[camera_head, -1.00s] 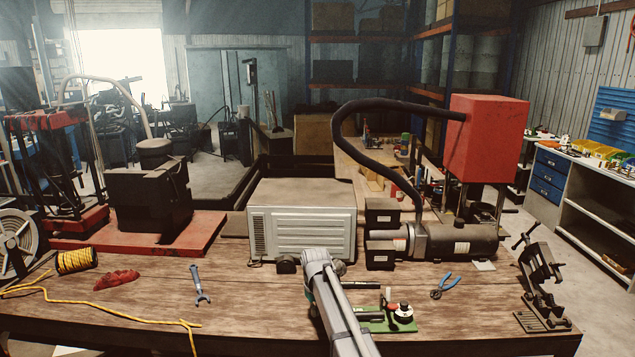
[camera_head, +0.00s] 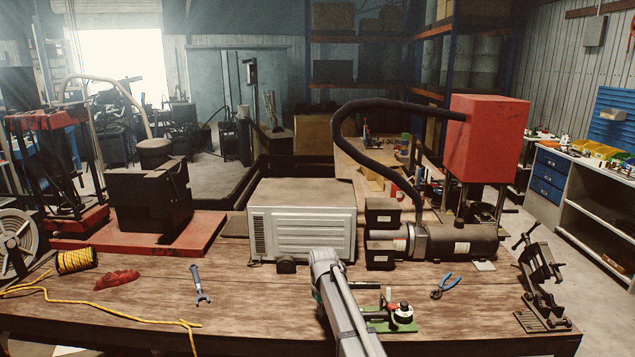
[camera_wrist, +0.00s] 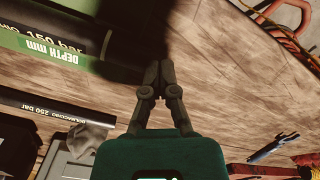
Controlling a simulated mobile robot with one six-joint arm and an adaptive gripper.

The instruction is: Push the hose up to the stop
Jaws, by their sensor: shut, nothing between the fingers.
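My gripper (camera_wrist: 158,78) is shut and empty in the wrist view, its fingertips together over the bench. A black hose printed "150 bar" (camera_wrist: 62,38) lies at the upper left of that view, along a green plate marked "DEPTH mm" (camera_wrist: 48,56). A dark, blurred shape (camera_wrist: 150,30) lies just beyond the fingertips; I cannot tell whether it is hose end or shadow, or whether the fingers touch it. In the head view the green fixture (camera_head: 402,326) with a black, white and red knob stands right of my arm, which hides its left part and my gripper.
A second hose marked "250 bar" (camera_wrist: 60,106) lies apart on the wooden bench. Blue pliers (camera_head: 445,287), a wrench (camera_head: 200,285), a red rag (camera_head: 117,280) and yellow rope (camera_head: 110,309) lie around. A grey metal box (camera_head: 302,225) and black bins (camera_head: 381,253) stand behind.

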